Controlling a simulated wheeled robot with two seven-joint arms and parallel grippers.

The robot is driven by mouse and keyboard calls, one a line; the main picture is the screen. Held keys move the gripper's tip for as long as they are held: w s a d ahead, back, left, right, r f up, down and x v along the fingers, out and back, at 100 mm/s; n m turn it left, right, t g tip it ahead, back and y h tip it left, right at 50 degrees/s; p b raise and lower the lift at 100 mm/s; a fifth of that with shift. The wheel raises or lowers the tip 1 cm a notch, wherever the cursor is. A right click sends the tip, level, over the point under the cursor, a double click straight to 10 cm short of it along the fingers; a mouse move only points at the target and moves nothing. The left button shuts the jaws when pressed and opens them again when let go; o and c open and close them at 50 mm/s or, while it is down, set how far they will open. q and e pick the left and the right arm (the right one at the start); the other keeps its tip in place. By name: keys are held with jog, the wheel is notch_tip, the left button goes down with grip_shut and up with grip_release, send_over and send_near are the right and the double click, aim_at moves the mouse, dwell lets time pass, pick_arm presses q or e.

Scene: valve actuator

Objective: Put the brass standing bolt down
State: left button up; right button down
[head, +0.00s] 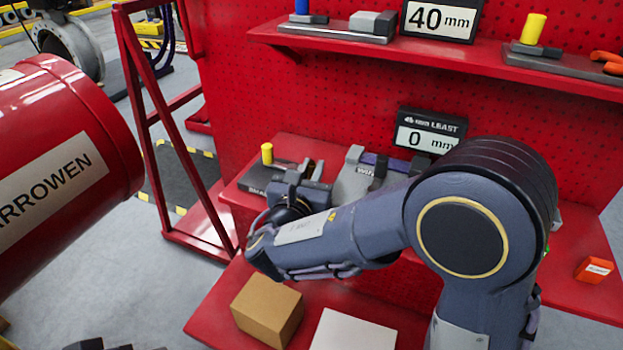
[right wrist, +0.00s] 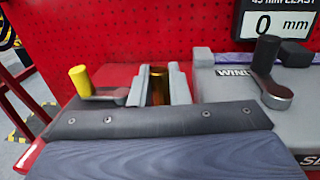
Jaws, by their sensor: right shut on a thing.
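The brass bolt (right wrist: 158,86) stands upright between the two grey fingers of my right gripper (right wrist: 160,92) in the right wrist view. The gripper is shut on it. The bolt's lower end is hidden behind the gripper body, so I cannot tell whether it touches the surface below. In the head view my right gripper (head: 303,183) is over the left part of the red bench, just in front of a small vise with a yellow knob (head: 267,153). I cannot make out the bolt there. My left gripper is not in view.
A larger grey vise (head: 354,178) stands right of the gripper, below a display reading 0 mm (head: 428,138). A cardboard box (head: 267,310) and a white block (head: 350,332) lie on the lower shelf. An orange box (head: 594,269) is at the right.

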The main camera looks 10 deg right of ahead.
notch_tip(320, 180, down, 2)
jog(key=shift+f+b, duration=0.3)
jog(key=c, duration=1.4)
grip_release()
jog(key=shift+r, duration=0.1)
jog(key=shift+r+p, duration=0.35)
jog(key=shift+p, duration=0.05)
jog(key=v, duration=1.2)
jog(key=shift+a+f+b, duration=0.1)
jog(key=shift+f+b, duration=0.05)
jog(key=shift+b, duration=0.25)
